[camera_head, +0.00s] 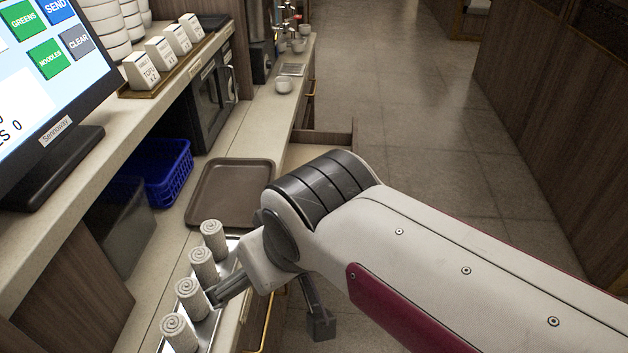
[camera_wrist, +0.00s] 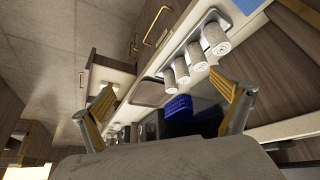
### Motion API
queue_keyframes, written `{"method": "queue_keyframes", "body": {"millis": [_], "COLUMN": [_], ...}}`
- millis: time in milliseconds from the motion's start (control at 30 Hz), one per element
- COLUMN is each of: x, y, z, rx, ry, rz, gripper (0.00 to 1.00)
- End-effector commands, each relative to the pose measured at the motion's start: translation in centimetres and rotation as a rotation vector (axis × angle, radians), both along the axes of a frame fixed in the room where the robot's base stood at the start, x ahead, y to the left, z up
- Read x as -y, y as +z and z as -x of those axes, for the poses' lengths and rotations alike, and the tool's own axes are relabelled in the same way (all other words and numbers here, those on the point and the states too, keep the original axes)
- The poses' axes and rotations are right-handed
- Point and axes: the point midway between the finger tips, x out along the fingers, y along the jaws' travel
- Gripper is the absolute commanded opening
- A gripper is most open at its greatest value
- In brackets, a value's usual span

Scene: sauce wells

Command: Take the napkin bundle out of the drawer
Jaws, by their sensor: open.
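An open wooden drawer (camera_head: 325,138) juts from the counter front beyond my arm in the head view. My arm hides part of it, and I see no napkin bundle in the part that shows. In the wrist view the drawer (camera_wrist: 98,78) also shows, past my left-hand finger, with a pale inside. My gripper (camera_head: 268,312) is open and empty at the counter's front edge, its fingers spread wide. It also shows open in the wrist view (camera_wrist: 163,84). The drawer is well away from the fingers.
Several rolled towels (camera_head: 202,267) stand on a metal tray beside one finger. A brown tray (camera_head: 197,209) and a blue basket (camera_head: 164,172) lie farther along the counter. A screen (camera_head: 50,85) stands at left. The aisle floor (camera_head: 410,120) is clear.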

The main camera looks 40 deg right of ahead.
Motion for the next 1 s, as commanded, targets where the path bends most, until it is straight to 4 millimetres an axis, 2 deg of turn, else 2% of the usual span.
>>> {"method": "queue_keyframes", "body": {"millis": [500, 1000], "x": [6.7, 13.9], "y": [1.1, -0.3], "z": [-9.1, -17.9], "rx": [0.008, 0.034], "ry": [-0.211, -0.372], "rz": [0.083, 0.148], "gripper": [1.0, 1.0]}}
